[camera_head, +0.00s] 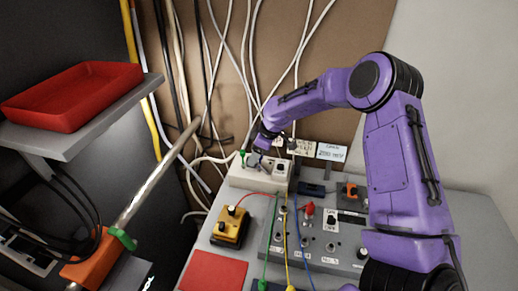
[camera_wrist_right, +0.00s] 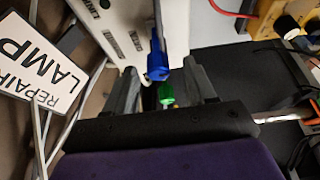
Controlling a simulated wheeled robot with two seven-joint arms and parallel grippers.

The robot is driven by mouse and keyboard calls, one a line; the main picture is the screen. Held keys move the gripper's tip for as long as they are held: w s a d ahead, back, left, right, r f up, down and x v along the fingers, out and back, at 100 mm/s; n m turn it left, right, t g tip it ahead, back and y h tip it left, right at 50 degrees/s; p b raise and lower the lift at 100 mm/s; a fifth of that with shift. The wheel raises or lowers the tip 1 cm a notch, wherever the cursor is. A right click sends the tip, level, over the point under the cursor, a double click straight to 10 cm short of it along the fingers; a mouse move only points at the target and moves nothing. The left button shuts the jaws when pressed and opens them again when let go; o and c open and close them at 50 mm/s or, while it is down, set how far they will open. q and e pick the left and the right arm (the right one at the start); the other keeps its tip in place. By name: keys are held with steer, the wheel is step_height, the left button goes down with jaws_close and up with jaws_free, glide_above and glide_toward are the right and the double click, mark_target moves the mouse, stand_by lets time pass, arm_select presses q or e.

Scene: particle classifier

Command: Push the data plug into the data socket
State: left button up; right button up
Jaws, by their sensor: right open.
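My right gripper (camera_head: 262,152) is low over the white box (camera_head: 245,178) at the back of the bench. In the right wrist view my right gripper (camera_wrist_right: 161,70) is open, with one finger on each side of a blue plug (camera_wrist_right: 158,65). The plug has a cable and lies in front of the white box (camera_wrist_right: 178,25). I cannot tell whether the fingers touch it, or whether it is the data plug. A small green part (camera_wrist_right: 166,94) shows between the fingers. Dark slots show on the box, but I cannot identify the data socket. My left gripper is not in view.
A yellow box (camera_head: 230,227) and a grey control panel (camera_head: 315,240) with coloured cables stand in front. A red mat (camera_head: 213,272) lies at the front left. A red tray (camera_head: 75,95) sits on a shelf. Loose cables hang behind. A lamp sign (camera_wrist_right: 35,65) is beside the gripper.

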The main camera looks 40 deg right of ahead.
steer(key=v, duration=0.7)
steer(key=shift+b, duration=0.4)
